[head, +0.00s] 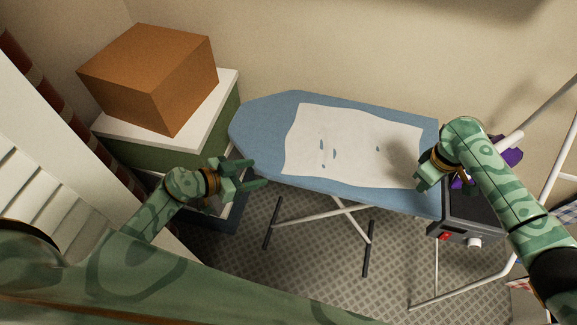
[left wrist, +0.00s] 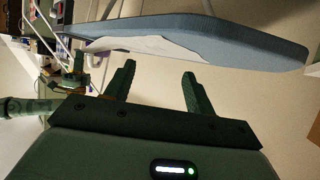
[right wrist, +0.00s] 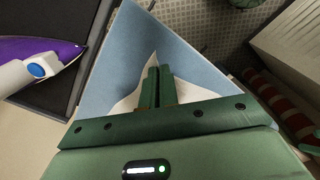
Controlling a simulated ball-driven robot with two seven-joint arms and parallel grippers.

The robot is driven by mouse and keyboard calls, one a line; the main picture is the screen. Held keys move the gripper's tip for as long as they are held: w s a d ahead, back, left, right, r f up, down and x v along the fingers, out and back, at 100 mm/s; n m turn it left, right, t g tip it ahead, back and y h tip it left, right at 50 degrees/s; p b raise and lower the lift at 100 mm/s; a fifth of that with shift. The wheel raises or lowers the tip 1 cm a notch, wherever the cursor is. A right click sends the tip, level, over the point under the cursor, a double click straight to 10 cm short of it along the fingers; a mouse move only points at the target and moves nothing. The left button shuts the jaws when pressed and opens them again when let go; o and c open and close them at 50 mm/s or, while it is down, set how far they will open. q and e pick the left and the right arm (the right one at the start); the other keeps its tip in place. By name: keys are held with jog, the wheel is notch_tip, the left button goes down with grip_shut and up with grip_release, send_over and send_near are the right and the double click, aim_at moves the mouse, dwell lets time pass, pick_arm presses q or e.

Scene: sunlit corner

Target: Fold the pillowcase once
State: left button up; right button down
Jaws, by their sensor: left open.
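The white pillowcase (head: 350,145) lies spread out on the blue ironing board (head: 265,120), with a few small blue-grey patches on it. Its edge also shows in the left wrist view (left wrist: 160,46). My right gripper (head: 422,184) is at the pillowcase's near right corner. In the right wrist view its fingers (right wrist: 160,86) are together on the cloth, whose corner peaks just past the fingertips. My left gripper (head: 258,176) is open and empty, off the board's near left edge, apart from the cloth. In the left wrist view its fingers (left wrist: 158,85) are spread with nothing between them.
A purple and white iron (right wrist: 40,60) rests on a dark stand (head: 468,220) at the board's right end. A brown box (head: 150,75) sits on a white-topped green cabinet (head: 165,150) at the left. A white drying rack (head: 560,150) stands at the right.

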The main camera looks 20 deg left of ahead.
pick_arm(q)
jog(key=x, duration=1)
jog(key=shift+d, duration=0.15)
jog(key=shift+f, duration=0.1)
jog(key=shift+c, duration=0.2)
grip_shut()
jog(key=shift+r, duration=2.55)
